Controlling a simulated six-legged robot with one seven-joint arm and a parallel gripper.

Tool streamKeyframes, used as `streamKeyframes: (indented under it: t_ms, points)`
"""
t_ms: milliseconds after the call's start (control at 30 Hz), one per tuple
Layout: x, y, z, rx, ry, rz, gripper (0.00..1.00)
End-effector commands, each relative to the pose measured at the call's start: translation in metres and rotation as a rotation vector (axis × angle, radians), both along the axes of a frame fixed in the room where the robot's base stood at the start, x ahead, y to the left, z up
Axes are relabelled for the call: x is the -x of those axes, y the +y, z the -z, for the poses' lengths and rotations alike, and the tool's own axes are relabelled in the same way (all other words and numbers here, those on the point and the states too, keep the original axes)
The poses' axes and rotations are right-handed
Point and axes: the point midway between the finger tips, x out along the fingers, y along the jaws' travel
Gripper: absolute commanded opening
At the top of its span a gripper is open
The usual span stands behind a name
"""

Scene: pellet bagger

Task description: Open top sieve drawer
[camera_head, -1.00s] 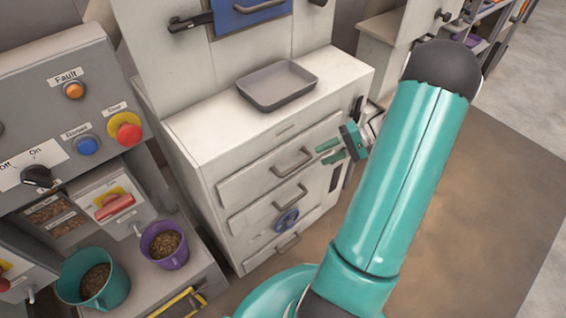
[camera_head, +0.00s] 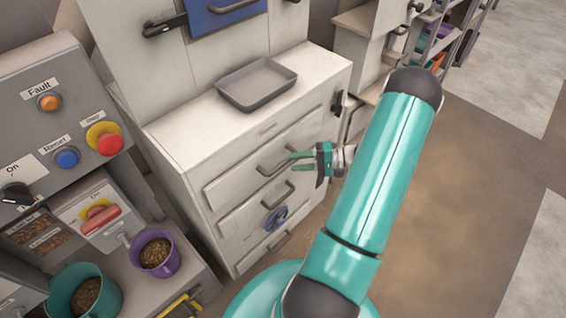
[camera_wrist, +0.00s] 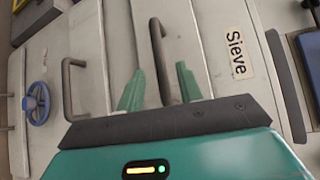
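The white sieve cabinet (camera_head: 185,150) has stacked drawers with bar handles. The top drawer (camera_head: 229,186) is shut, and its grey handle (camera_head: 273,166) is at my gripper's fingertips. My gripper (camera_head: 297,162) is open, its teal fingers pointing at that handle. In the wrist view my gripper (camera_wrist: 158,84) has its fingers on either side of the top handle (camera_wrist: 158,50), apart from it as far as I can tell. The "Sieve" label (camera_wrist: 238,52) is beyond it. The second drawer's handle (camera_wrist: 70,88) lies to the left in the wrist view.
A grey tray (camera_head: 256,84) sits on the cabinet top. A blue handwheel (camera_head: 275,218) is on a lower drawer. At left are a control panel (camera_head: 60,110) and purple (camera_head: 156,252) and teal (camera_head: 84,292) pellet buckets. Floor at right is clear.

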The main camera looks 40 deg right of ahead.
Motion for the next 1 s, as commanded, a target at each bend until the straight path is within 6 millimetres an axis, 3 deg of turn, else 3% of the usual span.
streamKeyframes:
  t_ms: [100, 300, 633, 800, 1000]
  points:
    - [-0.017, 0.018, 0.003, -0.002, -0.001, -0.006, 0.36]
    - [-0.033, 0.035, 0.006, 0.001, -0.001, -0.005, 0.36]
    - [-0.036, 0.037, 0.006, 0.001, -0.001, -0.003, 0.36]
    - [-0.036, 0.037, 0.006, 0.001, -0.001, -0.003, 0.03]
    - [-0.036, 0.037, 0.006, 0.001, -0.001, -0.003, 0.00]
